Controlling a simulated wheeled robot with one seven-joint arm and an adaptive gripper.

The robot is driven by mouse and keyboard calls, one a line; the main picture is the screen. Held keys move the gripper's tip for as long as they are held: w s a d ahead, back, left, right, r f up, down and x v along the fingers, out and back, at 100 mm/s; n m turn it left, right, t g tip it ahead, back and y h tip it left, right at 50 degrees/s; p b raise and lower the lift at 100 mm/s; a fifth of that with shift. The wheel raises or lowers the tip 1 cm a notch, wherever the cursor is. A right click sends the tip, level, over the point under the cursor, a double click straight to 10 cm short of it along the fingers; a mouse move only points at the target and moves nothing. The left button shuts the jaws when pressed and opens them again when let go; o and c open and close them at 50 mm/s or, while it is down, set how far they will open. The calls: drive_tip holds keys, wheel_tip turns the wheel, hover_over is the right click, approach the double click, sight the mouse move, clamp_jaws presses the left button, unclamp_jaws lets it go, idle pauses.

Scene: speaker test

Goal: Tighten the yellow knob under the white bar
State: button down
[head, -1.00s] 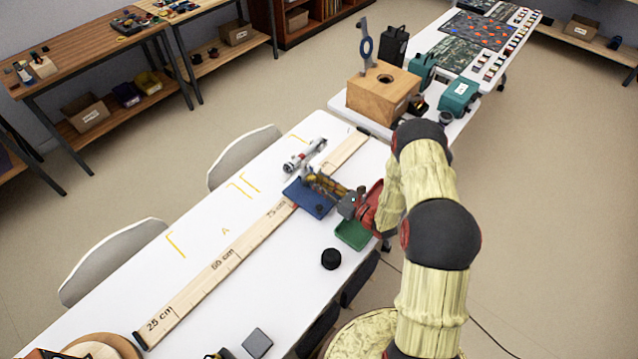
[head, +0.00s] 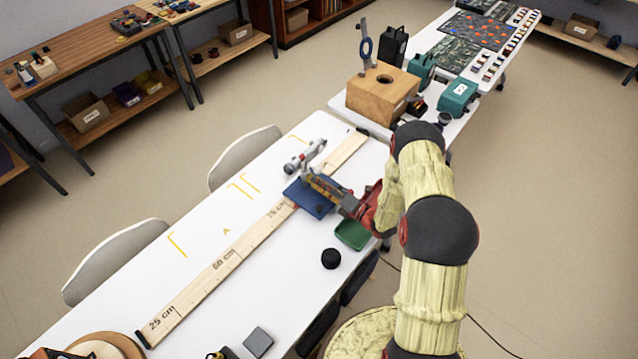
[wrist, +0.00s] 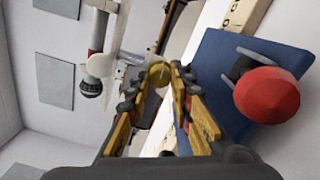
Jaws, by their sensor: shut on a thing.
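The yellow knob (wrist: 159,73) shows between my gripper's fingertips in the wrist view. My gripper (wrist: 158,80) has yellow and dark fingers that converge on the knob and are shut on it. In the head view my gripper (head: 308,176) reaches in from the right over the blue plate (head: 297,196); the knob cannot be made out there. A white bar (head: 301,157) with red and dark parts lies just beyond the fingertips. It also shows at the upper left of the wrist view (wrist: 98,38). How far the knob is turned cannot be seen.
A red knob (wrist: 267,94) stands on the blue plate, close beside the right finger. A green tray (head: 352,235) and a black round piece (head: 331,258) lie nearer me. A long wooden ruler (head: 225,262) runs along the white table. The table's left part is mostly clear.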

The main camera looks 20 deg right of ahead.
drive_tip(key=m+p, duration=0.1)
drive_tip(key=m, duration=0.5)
drive_tip(key=shift+m, duration=0.3)
idle(0.4)
drive_tip(key=c, duration=1.7)
unclamp_jaws()
drive_tip(key=shift+o, duration=0.6)
drive_tip(key=v, duration=1.2)
